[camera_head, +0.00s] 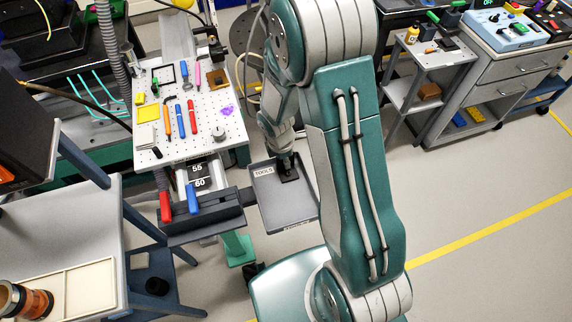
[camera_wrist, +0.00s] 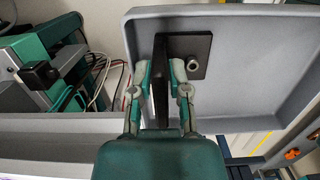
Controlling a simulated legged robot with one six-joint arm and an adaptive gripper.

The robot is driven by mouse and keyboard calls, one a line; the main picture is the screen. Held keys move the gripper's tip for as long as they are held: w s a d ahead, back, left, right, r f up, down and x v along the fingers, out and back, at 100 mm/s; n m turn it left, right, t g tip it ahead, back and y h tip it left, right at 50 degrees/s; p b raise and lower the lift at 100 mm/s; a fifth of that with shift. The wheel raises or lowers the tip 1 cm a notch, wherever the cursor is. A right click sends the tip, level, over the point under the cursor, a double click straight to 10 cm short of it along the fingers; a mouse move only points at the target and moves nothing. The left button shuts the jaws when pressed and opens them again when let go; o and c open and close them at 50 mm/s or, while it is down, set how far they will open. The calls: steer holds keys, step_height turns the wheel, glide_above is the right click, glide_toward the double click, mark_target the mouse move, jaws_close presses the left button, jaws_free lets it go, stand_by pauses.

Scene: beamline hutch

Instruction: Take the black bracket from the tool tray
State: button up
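The black bracket (camera_wrist: 203,50) shows in the wrist view as a flat plate with a round metal-rimmed hole and an upright plate rising toward the camera. My gripper (camera_wrist: 162,72) has one finger on each side of the upright plate, and both fingertips appear to press on it. The grey tool tray (camera_wrist: 245,100) lies under the bracket; I cannot tell whether they touch. In the head view, the tray (camera_head: 287,208) carries a "TOOLS" label, and the dark bracket (camera_head: 289,176) shows in its upper part below my gripper (camera_head: 286,160), partly hidden.
A white perforated board (camera_head: 205,95) with several tools stands left of and beyond the tray. A dark rail (camera_head: 220,210) with a red and a blue handle adjoins the tray's left side. A grey cart (camera_head: 425,75) stands at upper right. Floor at right is clear.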

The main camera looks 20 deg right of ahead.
steer(key=shift+d+f, duration=0.1)
steer(key=shift+f, duration=0.35)
steer(key=shift+c, duration=0.3)
jaws_close()
steer(key=shift+r, duration=0.1)
